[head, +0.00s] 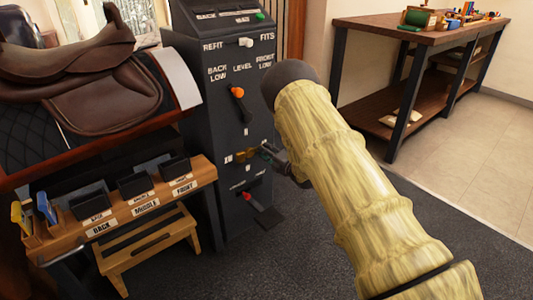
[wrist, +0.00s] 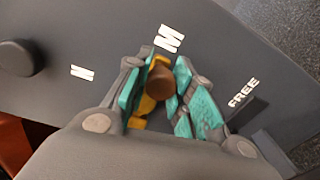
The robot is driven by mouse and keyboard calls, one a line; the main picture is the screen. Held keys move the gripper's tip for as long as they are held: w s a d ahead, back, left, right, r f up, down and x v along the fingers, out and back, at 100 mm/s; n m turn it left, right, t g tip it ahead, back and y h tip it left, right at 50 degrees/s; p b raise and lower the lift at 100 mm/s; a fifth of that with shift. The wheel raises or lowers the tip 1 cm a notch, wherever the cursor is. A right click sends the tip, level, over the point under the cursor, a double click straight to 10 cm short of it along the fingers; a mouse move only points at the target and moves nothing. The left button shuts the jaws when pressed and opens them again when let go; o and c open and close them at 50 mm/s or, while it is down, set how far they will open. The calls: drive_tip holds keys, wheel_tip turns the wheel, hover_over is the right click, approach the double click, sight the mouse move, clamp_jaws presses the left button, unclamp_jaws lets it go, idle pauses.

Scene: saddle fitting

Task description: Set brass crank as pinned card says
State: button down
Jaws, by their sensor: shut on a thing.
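The brass crank (head: 246,154) sits low on the front of the dark grey cabinet, partly hidden by my gripper in the head view. My gripper (head: 270,151) comes to it from the right. In the wrist view my gripper (wrist: 160,75) has its teal-padded fingers on both sides of the crank's brown knob (wrist: 159,80). A yellow brass part (wrist: 145,108) shows beside the knob. The crank is near a white M-like mark, with FREE printed to the right in the wrist view. I cannot make out a pinned card.
The cabinet (head: 210,110) also carries an orange-knobbed lever (head: 238,92) above the crank and a red-tipped one (head: 246,196) below. A wooden tray rack (head: 140,215) and a saddle (head: 90,75) stand at left. A workbench (head: 370,27) stands at back right. Floor at right is clear.

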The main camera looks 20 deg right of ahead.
drive_tip(key=shift+a+f, duration=0.1)
drive_tip(key=shift+a, duration=0.05)
drive_tip(key=c, duration=1.2)
unclamp_jaws()
drive_tip(key=v, duration=1.2)
